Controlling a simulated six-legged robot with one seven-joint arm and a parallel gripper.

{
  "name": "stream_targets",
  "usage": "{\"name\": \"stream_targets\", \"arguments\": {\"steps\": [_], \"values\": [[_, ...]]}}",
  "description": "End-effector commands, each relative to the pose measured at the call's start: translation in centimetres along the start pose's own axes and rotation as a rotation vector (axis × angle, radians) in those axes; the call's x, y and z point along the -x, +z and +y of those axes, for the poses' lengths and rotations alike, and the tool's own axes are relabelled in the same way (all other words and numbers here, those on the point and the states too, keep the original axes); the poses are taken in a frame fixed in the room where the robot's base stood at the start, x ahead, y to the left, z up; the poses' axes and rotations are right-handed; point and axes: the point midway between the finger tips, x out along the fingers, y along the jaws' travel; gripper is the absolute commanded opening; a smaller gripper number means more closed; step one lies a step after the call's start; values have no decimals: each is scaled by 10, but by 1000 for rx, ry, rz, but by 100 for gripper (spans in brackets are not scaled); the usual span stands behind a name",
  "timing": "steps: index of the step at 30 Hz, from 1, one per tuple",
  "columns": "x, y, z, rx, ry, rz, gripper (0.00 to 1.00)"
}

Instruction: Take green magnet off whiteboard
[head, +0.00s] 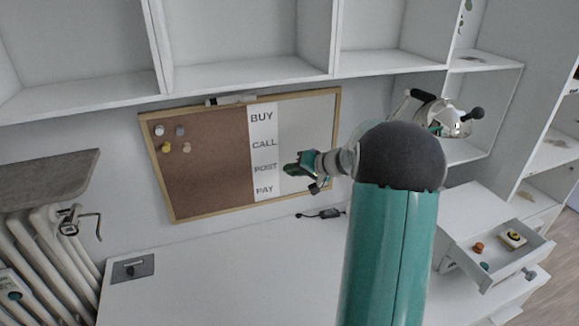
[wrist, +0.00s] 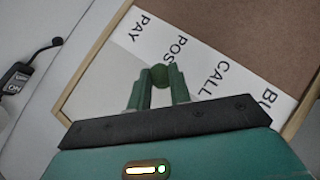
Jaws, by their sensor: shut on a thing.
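The green magnet (wrist: 160,75) is a small round dark green piece held between the two green fingertips of my gripper (wrist: 158,84) in the wrist view. My gripper is shut on it, in front of the whiteboard's white list strip (wrist: 207,62) near the word POST. I cannot tell whether the magnet still touches the board. In the head view my gripper (head: 288,170) is in front of the wood-framed whiteboard (head: 308,118), beside the strip reading BUY, CALL, POST, PAY. The magnet is not distinct in the head view.
The cork half (head: 210,190) holds several round pins at its upper left. A marker (head: 232,100) lies along the top frame. Shelves (head: 250,72) hang above. An open drawer (head: 500,255) with small items is at right. The desk (head: 220,275) below is mostly clear.

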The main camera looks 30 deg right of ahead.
Motion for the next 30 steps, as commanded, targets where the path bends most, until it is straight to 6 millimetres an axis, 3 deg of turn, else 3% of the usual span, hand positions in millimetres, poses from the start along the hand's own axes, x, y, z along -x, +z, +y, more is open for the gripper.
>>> {"name": "stream_targets", "arguments": {"steps": [16,21,30], "values": [[80,79,0,0,0,1,0],[94,94,0,0,0,0,0],[101,102,0,1,-1,0,0]]}}
